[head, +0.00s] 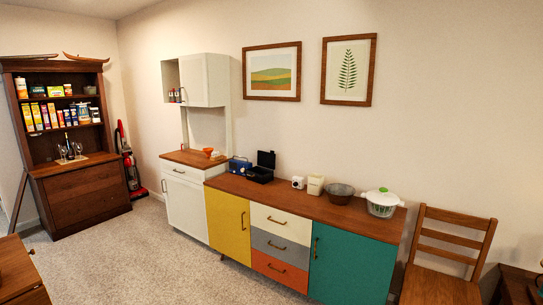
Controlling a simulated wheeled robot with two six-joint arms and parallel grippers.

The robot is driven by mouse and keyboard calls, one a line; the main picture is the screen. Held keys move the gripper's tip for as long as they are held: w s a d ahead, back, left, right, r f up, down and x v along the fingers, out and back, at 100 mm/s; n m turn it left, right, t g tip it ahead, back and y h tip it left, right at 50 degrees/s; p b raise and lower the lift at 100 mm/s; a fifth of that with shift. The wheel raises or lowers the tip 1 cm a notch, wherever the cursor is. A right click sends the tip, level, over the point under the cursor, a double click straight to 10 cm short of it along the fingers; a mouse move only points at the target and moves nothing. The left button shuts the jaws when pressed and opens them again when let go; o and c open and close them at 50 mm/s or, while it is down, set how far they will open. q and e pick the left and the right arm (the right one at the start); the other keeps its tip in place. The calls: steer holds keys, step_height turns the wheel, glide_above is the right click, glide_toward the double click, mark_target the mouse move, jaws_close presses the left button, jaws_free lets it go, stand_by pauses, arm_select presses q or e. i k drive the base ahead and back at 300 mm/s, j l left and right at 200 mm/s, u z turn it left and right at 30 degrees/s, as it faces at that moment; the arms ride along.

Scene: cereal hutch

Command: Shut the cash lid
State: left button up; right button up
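A small black box (259,175), which looks like the cash box, sits on the left part of the long wooden sideboard top (316,202). Its lid (266,159) stands up, open, at the back. The inside of the box is too small and dark to make out. Neither of my grippers shows in the head view.
A blue item (239,164) stands close to the left of the box. To its right are a small white item (298,182), a cream container (316,185), a dark bowl (340,193) and a white salad spinner (382,202). A wooden chair (447,260) stands at right; carpet (165,262) in front is clear.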

mark_target(265, 160)
steer(key=i+j+u, duration=0.15)
steer(key=i, duration=0.8)
steer(key=i+j+z, duration=0.1)
steer(key=i, duration=0.35)
steer(key=i+j, duration=0.15)
steer(key=i, duration=0.35)
steer(key=i+j+z, duration=0.15)
steer(key=i, duration=0.35)
steer(key=i+j, duration=0.1)
steer(key=i, duration=0.4)
steer(key=i+j+z, duration=0.1)
steer(key=i, duration=0.35)
